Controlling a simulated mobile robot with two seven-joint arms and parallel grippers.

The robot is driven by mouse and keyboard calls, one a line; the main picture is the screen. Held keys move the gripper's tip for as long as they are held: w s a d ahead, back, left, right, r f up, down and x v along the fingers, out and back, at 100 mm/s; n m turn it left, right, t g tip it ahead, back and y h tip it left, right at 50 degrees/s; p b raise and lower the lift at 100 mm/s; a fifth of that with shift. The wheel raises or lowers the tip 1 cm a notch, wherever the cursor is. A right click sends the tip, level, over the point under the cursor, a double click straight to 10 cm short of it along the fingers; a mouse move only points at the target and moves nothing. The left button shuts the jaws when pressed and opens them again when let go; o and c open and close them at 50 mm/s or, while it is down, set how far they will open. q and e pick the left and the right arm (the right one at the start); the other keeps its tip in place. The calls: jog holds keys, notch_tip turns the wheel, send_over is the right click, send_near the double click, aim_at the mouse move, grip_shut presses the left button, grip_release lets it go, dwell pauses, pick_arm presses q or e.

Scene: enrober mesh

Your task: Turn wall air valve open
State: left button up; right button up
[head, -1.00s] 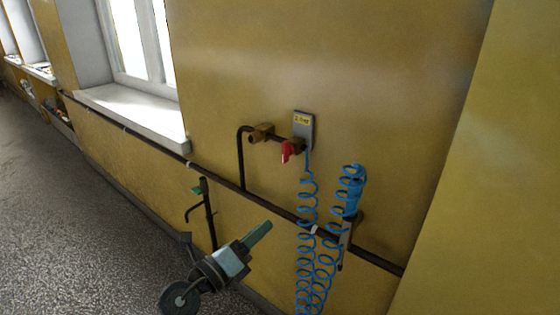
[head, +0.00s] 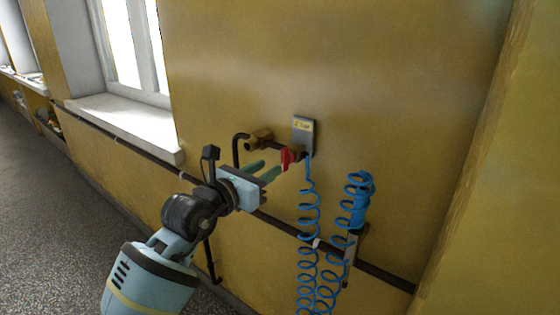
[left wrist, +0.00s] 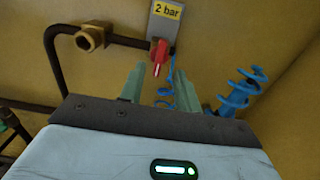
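The wall air valve has a red handle (head: 287,159) on a brass body, below a grey plate (head: 304,130) with a yellow label. In the left wrist view the red handle (left wrist: 159,56) points down and the label reads "2 bar". My left gripper (head: 268,170) is raised at the wall, its two green fingers apart and aimed at the handle. In the left wrist view the fingers of my left gripper (left wrist: 162,82) stand open with the handle beyond and between their tips, apparently not gripped. My right gripper is not in view.
A blue coiled hose (head: 308,215) hangs from the valve, and a blue tool (head: 358,200) with its coil hangs to the right. A dark pipe (head: 385,277) runs along the wall. A window sill (head: 125,125) juts out at left.

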aim_at(282, 159)
pick_arm(q)
jog(key=x, duration=0.5)
jog(key=shift+w+d+b, duration=0.25)
jog(key=shift+w+b, duration=0.1)
jog(key=shift+w, duration=0.1)
jog(key=c, duration=0.6)
